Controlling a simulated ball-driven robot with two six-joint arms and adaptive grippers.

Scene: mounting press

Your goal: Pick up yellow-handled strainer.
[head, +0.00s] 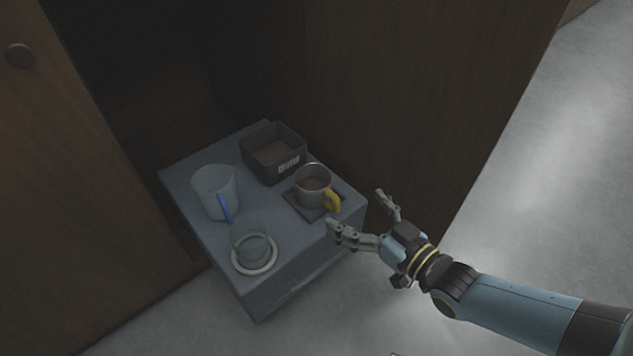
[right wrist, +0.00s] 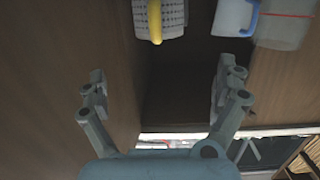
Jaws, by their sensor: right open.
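The yellow-handled strainer (head: 313,184) is a grey metal cup standing on a dark square pad on the grey stand. Its yellow handle points to the lower right, toward my right gripper. In the right wrist view the strainer (right wrist: 172,17) shows at the top edge, partly cut off, with a perforated wall and the handle at its left part. My right gripper (head: 356,217) is open and empty, just right of the stand and apart from the handle. Its open fingers (right wrist: 159,86) also show in the right wrist view. My left gripper is not seen.
On the grey stand (head: 300,268) are a dark box with a label (head: 273,152), a blue-handled pitcher (head: 215,191) and a clear glass vessel on a pale ring (head: 254,252). Brown wooden panels (head: 420,90) rise behind and left. Floor is free at right.

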